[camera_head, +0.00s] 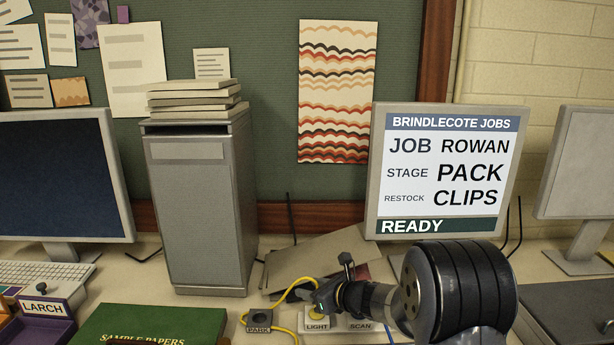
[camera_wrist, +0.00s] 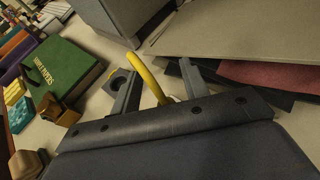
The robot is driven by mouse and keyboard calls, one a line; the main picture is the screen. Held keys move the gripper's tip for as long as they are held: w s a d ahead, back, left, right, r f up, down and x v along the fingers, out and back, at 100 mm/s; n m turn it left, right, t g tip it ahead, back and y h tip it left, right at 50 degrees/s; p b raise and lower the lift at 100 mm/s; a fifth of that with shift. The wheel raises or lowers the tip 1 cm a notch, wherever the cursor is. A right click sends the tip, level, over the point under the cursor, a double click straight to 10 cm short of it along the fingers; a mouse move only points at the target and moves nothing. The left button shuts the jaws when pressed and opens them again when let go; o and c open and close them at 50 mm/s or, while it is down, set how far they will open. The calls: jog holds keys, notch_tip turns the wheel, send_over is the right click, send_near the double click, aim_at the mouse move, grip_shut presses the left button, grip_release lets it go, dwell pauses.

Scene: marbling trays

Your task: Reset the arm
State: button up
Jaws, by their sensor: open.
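My gripper (camera_head: 328,292) is at the desk's lower middle in the head view, just above a button labelled LIGHT (camera_head: 317,323). In the wrist view my gripper (camera_wrist: 158,78) shows two separated fingers, with a yellow cable (camera_wrist: 147,78) passing in the gap between them. I cannot tell whether the cable touches a finger. My arm reaches in from the lower right of the head view. A socket labelled PARK (camera_head: 259,329) lies to the left of the gripper, and a SCAN label (camera_head: 360,326) to its right.
A monitor (camera_head: 372,190) reads JOB ROWAN, STAGE PACK, RESTOCK CLIPS, READY. A grey cabinet (camera_head: 200,220) stands behind left. A green SAMPLE PAPERS box (camera_head: 160,322) and a purple LARCH tray (camera_head: 55,330) sit at the front left. Flat boards (camera_head: 310,258) lie behind the gripper.

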notch_tip(320, 180, up, 3)
jog(key=p, duration=0.2)
jog(key=shift+r+p, duration=0.15)
jog(key=shift+p, duration=0.25)
